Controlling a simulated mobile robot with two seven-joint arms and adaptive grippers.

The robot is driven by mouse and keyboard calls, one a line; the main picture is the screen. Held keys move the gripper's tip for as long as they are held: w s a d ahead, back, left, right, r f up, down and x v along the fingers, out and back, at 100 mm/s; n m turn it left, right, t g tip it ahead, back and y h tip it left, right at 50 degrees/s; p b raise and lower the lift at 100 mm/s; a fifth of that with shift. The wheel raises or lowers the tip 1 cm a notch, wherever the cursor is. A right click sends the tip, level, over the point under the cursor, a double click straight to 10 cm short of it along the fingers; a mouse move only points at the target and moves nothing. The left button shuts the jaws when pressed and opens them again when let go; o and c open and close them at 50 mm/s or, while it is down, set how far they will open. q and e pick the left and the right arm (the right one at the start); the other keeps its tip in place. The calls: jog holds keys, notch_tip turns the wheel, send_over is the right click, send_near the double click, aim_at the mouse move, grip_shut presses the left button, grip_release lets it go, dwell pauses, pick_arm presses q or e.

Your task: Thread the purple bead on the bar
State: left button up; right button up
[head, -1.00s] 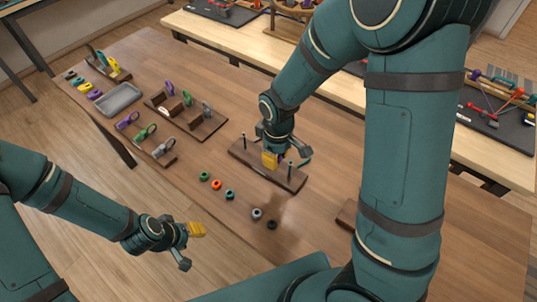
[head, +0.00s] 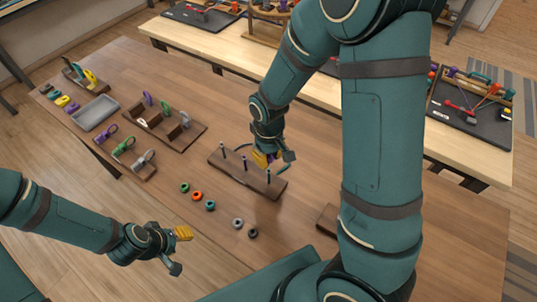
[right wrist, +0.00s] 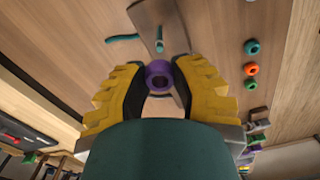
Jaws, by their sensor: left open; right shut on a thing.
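The purple bead (right wrist: 158,70) is held between the yellow fingertips of my right gripper (right wrist: 157,82), its hole facing the right wrist camera. In the head view, my right gripper (head: 263,159) is shut on it and hangs just behind the wooden base (head: 235,177), near its middle and right posts. The base carries upright metal posts (head: 243,164). My left gripper (head: 180,250) is open and empty, off the table's front edge.
Loose green (head: 185,187), orange (head: 196,196), teal (head: 210,205), grey (head: 238,223) and dark (head: 252,232) beads lie in front of the base. Wooden tool holders (head: 165,125) and a grey tray (head: 95,112) stand at the left.

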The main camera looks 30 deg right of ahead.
aim_at(269, 170)
jog(key=shift+f+b, duration=1.05)
jog(key=shift+f, duration=0.45)
jog(key=shift+f+b, duration=0.75)
jog(key=shift+f, duration=0.2)
jog(key=shift+c, duration=0.3)
grip_shut()
jog(key=shift+n, duration=0.5)
jog(key=shift+f+b, duration=0.9)
jog(key=shift+f, duration=0.2)
